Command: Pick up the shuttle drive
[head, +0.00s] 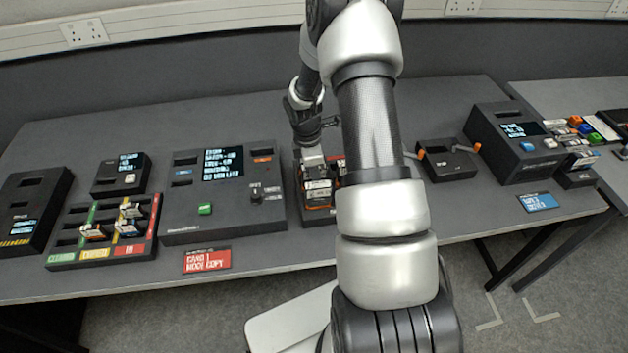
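My gripper (311,148) is over a dark rack (318,218) in the middle of the table, partly behind my own arm. The rack holds several small grey-and-orange drives (318,192) standing close together. The gripper's end is at or just above the rear of these drives; I cannot tell whether it touches one. Its fingers are too small and covered to show whether they are open or shut. No label naming the shuttle drive is readable, so I cannot tell which one it is. My arm hides the rack's right side.
Left are a console with a screen and green button (203,209), a coloured-lane tray (62,257) with several drives, and a red card (207,260). Right are a small box with orange-tipped arms (447,166), a large console (497,155) and a blue card (538,202).

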